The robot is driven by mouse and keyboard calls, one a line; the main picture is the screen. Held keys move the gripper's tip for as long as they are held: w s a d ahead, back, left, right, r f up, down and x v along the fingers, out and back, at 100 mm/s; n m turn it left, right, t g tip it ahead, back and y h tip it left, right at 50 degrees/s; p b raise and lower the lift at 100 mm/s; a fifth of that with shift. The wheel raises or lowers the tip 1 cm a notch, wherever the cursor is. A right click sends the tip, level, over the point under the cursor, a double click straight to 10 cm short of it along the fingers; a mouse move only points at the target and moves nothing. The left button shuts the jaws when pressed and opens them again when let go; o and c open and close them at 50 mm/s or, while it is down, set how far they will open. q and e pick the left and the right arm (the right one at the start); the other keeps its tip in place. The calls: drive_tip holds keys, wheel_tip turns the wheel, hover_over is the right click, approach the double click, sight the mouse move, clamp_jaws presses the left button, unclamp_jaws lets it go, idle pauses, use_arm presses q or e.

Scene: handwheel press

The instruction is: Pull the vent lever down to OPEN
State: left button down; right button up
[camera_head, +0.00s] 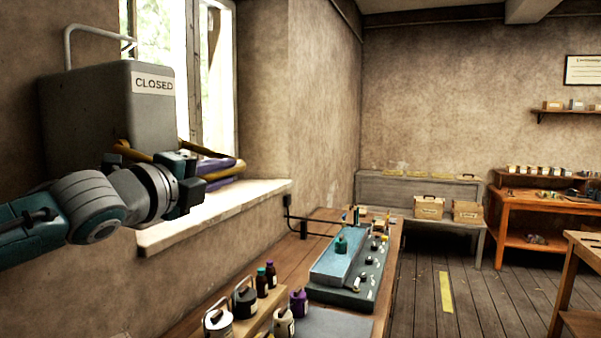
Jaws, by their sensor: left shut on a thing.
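A grey box (95,110) by the window carries a white sign (153,84) reading CLOSED. A pale bent rod (95,30) rises over its top; I cannot tell whether this rod is the vent lever. My left gripper (190,180) is in front of the box's lower right side, below the sign. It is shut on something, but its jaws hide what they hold. Yellow (222,162) and purple (215,168) hose-like bands run behind and beside the jaws, over the sill. No other part is clearly the lever. My right gripper is not in view.
The window sill (225,208) juts out below the gripper. A wooden bench (290,262) below holds a blue-topped device (340,258) and several bottles and jars. Shelves and orange workbenches stand far right. The wooden floor (420,270) between is clear.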

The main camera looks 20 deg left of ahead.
use_arm(q)
wheel_tip(320, 180, down, 6)
drive_tip(key=a+m+b, duration=0.2)
drive_tip(key=m+b, duration=0.2)
drive_tip(key=b, duration=0.1)
drive_tip(key=shift+a, duration=0.4)
drive_tip(key=shift+w+a+f, duration=0.1)
drive_tip(key=shift+f, duration=0.1)
drive_tip(key=c, duration=0.8)
unclamp_jaws()
drive_tip(key=shift+r, duration=0.1)
drive_tip(key=shift+o, duration=0.2)
drive_tip(key=shift+m, duration=0.3)
